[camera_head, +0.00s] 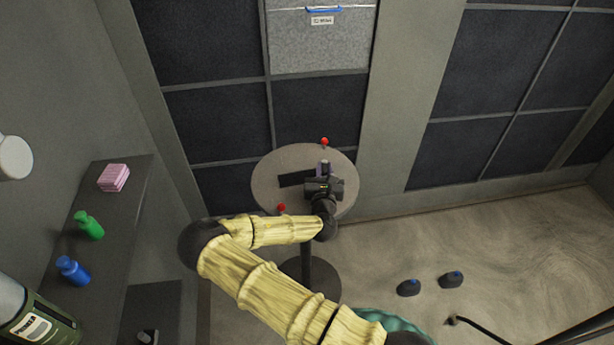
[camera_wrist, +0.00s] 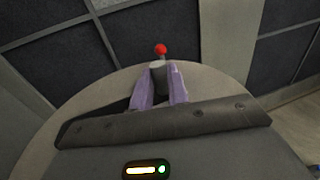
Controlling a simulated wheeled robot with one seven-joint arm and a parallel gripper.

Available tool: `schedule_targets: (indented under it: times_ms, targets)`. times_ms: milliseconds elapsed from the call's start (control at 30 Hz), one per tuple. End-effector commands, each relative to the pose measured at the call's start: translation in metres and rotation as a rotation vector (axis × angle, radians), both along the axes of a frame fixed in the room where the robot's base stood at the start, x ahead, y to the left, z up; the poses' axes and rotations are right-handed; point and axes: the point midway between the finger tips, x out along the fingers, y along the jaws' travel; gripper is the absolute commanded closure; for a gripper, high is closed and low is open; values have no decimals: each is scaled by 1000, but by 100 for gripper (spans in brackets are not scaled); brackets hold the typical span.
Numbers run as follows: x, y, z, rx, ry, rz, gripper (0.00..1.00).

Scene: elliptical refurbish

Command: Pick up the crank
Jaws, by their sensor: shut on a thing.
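The crank (camera_wrist: 158,78) shows in the wrist view as a dark grey piece between my gripper's purple fingers, with a red ball knob (camera_wrist: 161,49) just beyond the fingertips. My gripper (camera_wrist: 160,88) is shut on the dark piece. In the head view my gripper (camera_head: 325,166) is over the round grey table (camera_head: 275,165), and the red knob (camera_head: 324,141) shows at the table's far edge. The rest of the crank is hidden by the fingers and wrist. I cannot tell whether it touches the table.
A second red ball (camera_head: 281,208) shows at the table's near edge, beside my arm. A dark shelf (camera_head: 110,230) at left holds a green bottle (camera_head: 89,225), a blue bottle (camera_head: 72,270) and pink sponges (camera_head: 113,178). Two dark shoe-like objects (camera_head: 409,288) lie on the floor at right.

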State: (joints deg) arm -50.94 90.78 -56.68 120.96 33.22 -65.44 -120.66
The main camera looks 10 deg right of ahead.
Motion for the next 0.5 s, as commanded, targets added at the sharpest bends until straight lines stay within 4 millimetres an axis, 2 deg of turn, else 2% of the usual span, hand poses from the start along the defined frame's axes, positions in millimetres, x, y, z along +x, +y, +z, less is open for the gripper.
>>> schedule_targets:
  times_ms: [333, 500]
  targets:
    - [0, -1, 4, 1, -5, -1, 100]
    - [0, -1, 19, 1, -6, -2, 100]
